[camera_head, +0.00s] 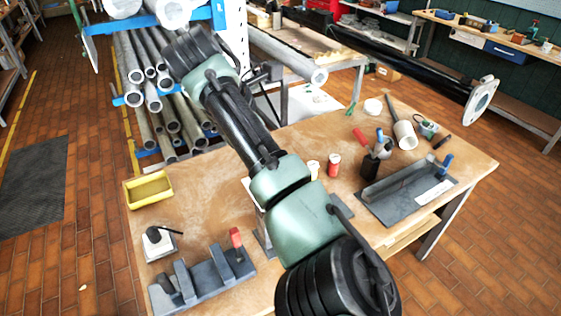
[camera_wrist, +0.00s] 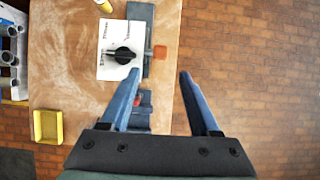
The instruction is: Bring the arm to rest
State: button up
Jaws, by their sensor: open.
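My gripper (camera_wrist: 159,73) shows in the wrist view with its two blue fingers spread apart and nothing between them. It is above the table edge, with the wooden top to the left and the brick floor to the right. Beyond the left fingertip are a white plate with a black knob (camera_wrist: 123,55) and a dark fixture with an orange-red part (camera_wrist: 159,52). In the head view my arm (camera_head: 290,200) reaches up and left across the workbench, raised above it. I cannot make out the gripper fingers there.
The workbench (camera_head: 210,195) holds a yellow tray (camera_head: 149,190), a grey slotted fixture (camera_head: 202,279), a dark tray (camera_head: 410,190) and small tools. A pipe rack (camera_head: 160,85) stands behind. A long black flanged mast (camera_head: 420,68) extends at the upper right.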

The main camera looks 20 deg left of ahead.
jog(key=shift+s+r, duration=0.15)
jog(key=shift+r, duration=0.15)
jog(key=shift+a+f, duration=0.1)
jog(key=shift+a, duration=0.1)
jog(key=w+a+r+m+t+y+b, duration=0.1)
jog(key=w+a+r+m+t+y, duration=0.1)
jog(key=a+r+m+t+y, duration=0.5)
notch_tip(320, 180, up, 12)
jog(key=d+m+t+y, duration=0.2)
jog(key=m+t+y, duration=0.1)
jog(key=m+y, duration=0.1)
jog(key=s+d+r+m+t+h, duration=0.2)
jog(key=s+d+r+m+t, duration=0.2)
jog(key=d, duration=0.4)
jog(key=s+d+r+m+t+h+b, duration=0.1)
jog(key=s+d+r+m+t+h, duration=0.2)
jog(key=s+d+r+m, duration=0.4)
jog(key=s+d+r+m+t+h+b, duration=0.1)
jog(key=s+d+r+m+t+h, duration=0.1)
jog(key=s+d+r+m+t, duration=0.3)
jog(key=d+m+t, duration=0.1)
jog(key=d, duration=0.3)
jog(key=shift+s+d+r+h, duration=0.25)
jog(key=shift+s+d+h, duration=0.05)
jog(key=shift+s, duration=0.05)
